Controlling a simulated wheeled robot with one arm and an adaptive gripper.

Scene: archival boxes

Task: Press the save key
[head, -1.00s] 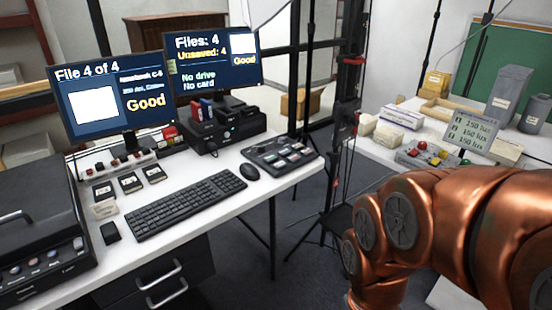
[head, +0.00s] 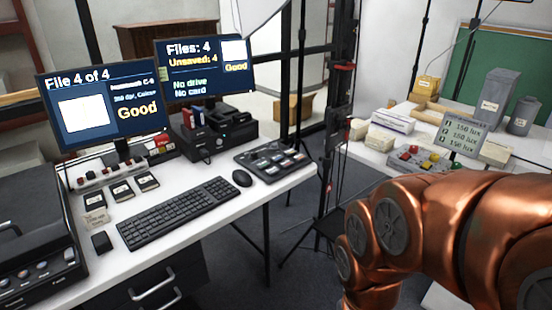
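The left monitor (head: 103,107) reads "File 4 of 4" and "Good". The right monitor (head: 204,70) reads "Files: 4", "Unsaved: 4", "No drive", "No card". My copper arm shows at the lower right, away from the desk. My gripper is not in view.
A black keyboard (head: 178,212), a mouse (head: 242,178) and a dark scanner-like device (head: 35,250) are on the desk. A tripod stand (head: 325,190) stands right of the desk. Another table at right holds boxes and a small panel (head: 424,157) with coloured buttons.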

